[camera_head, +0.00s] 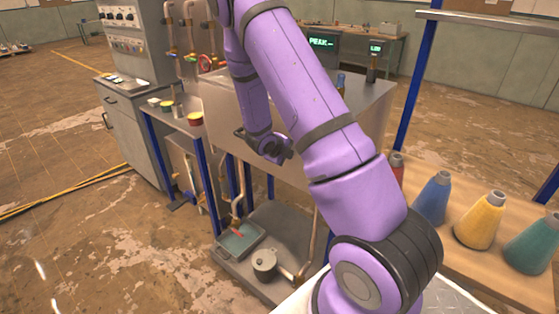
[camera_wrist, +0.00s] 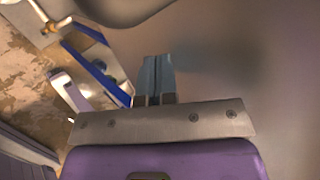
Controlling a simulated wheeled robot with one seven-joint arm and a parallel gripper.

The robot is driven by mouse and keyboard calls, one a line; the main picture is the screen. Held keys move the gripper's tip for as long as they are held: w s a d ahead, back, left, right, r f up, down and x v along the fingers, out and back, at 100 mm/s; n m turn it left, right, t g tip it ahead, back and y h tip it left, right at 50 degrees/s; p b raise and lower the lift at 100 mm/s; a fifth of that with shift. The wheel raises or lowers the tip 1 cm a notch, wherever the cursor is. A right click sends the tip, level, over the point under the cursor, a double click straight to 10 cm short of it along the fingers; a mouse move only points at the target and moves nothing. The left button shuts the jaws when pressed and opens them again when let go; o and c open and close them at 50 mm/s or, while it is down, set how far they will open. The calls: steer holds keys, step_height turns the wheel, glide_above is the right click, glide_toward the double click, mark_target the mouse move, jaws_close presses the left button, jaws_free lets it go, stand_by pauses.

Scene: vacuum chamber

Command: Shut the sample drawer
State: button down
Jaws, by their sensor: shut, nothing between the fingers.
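My gripper (camera_head: 284,156) is in front of the grey metal front (camera_head: 228,118) of the central bench, low on its face. My arm covers much of that bench. In the wrist view my gripper's fingers (camera_wrist: 157,62) are together and empty, pointing at a smooth grey metal surface (camera_wrist: 235,70) that fills the right side. I cannot tell whether the fingers touch it. No clearly open sample drawer shows in either view; I cannot tell which front is the drawer's.
A grey cabinet (camera_head: 134,135) with a control panel stands at the left. A side bench holds small cups (camera_head: 195,118). A lower shelf carries a tray (camera_head: 238,240) and a metal pot (camera_head: 264,264). Coloured cones (camera_head: 479,220) stand on a wooden top at right. Floor at left is open.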

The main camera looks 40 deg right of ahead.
steer(key=shift+d, duration=0.3)
steer(key=shift+d+r, duration=0.1)
steer(key=s+a+r, duration=0.2)
steer(key=a+r, duration=0.4)
steer(key=a, duration=0.5)
steer(key=shift+a+r, duration=0.3)
steer(key=shift+a, duration=0.1)
